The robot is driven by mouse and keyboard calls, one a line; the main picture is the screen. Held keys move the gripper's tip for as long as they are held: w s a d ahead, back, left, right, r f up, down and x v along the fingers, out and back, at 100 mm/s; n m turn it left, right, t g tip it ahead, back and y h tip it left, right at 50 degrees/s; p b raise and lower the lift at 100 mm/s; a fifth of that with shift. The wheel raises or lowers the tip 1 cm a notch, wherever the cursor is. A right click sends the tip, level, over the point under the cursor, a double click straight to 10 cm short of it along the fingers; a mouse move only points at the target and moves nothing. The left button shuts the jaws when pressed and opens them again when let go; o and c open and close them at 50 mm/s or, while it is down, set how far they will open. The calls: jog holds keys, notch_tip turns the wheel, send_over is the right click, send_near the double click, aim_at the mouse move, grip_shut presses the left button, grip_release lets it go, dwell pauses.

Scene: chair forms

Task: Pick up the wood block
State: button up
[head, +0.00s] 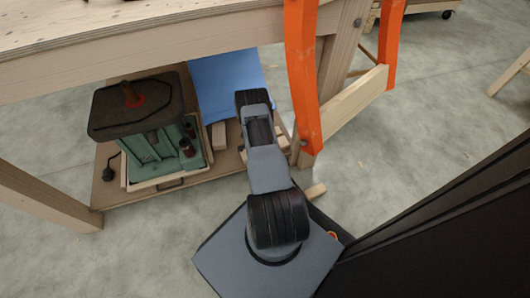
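Several pale wood pieces show in the head view, and I cannot tell which one is the wood block. One wood piece (218,136) stands on the low shelf, just left of my arm. Another pale piece (283,145) shows right of my arm, partly hidden by it. A small wood piece (316,191) pokes out beside my base, its lower part hidden. My arm reaches away from my base, toward the shelf under the table. My gripper is not visible; the arm's far end hides what lies beyond it.
A wooden workbench (150,45) spans the top, with a low shelf (140,193) beneath. A green machine with a dark top (135,105) sits on the shelf. A blue panel (222,80) leans behind my arm. Orange bench parts (302,75) stand right.

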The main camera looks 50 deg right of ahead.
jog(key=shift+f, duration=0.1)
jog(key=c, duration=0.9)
